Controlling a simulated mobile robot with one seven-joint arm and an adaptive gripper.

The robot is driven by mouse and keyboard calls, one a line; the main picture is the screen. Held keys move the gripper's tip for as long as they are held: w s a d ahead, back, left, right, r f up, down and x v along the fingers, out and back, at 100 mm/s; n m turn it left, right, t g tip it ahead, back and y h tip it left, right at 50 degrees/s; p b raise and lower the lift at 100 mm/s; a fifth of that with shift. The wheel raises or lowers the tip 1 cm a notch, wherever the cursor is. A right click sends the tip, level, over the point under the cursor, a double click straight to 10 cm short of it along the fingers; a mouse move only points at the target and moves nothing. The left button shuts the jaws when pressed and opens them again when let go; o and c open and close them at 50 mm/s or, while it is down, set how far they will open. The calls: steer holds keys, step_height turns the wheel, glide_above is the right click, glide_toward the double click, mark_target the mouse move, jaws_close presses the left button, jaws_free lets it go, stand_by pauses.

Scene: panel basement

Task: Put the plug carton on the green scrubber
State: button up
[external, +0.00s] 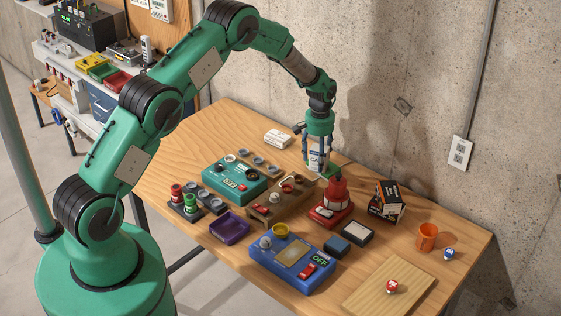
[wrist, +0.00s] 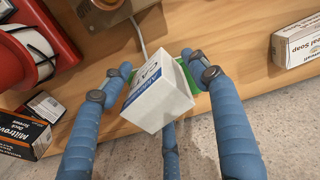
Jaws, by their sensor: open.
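A white carton with blue print, which I take for the plug carton (external: 317,160), stands near the back edge of the table. In the wrist view the carton (wrist: 158,95) sits between my gripper's spread blue fingers. The green scrubber (external: 331,171) shows at the carton's foot, and only a green edge of it (wrist: 187,58) shows in the wrist view. The carton overlaps the scrubber in both views; their contact is hidden. My gripper (external: 316,150) is open around the carton, pointing down. Finger contact with the carton is unclear.
A red device (external: 332,205) stands close by, with a black and orange screw box (external: 387,201) farther right. A white soap box (external: 278,138) lies at the back left. A brown block (external: 277,203) and teal device (external: 235,180) are left. The concrete wall is close behind.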

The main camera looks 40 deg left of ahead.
step_height(320, 180, up, 12)
steer(key=shift+r+b, duration=0.1)
steer(key=shift+b, duration=0.45)
stand_by(0.8)
steer(key=shift+r, duration=0.15)
steer(key=s+r+m+t, duration=0.1)
steer(key=s+r, duration=0.6)
steer(key=r, duration=0.3)
steer(key=s+r+t, duration=0.1)
steer(key=s+r, duration=0.7)
steer(key=r, duration=0.3)
steer(key=s+r+m+t, duration=0.1)
steer(key=s+r, duration=0.6)
steer(key=r, duration=0.3)
steer(key=s+r+t, duration=0.1)
steer(key=s+r, duration=0.2)
steer(key=s, duration=0.6)
steer(key=s+r, duration=0.4)
steer(key=s, duration=0.4)
steer(key=s+f+m+t, duration=0.1)
steer(key=s+f, duration=0.1)
steer(key=s, duration=1.4)
steer(key=shift+s+d+f+m+t, duration=0.2)
steer(key=shift+s+f+m+t, duration=0.1)
steer(key=shift+s+m, duration=0.1)
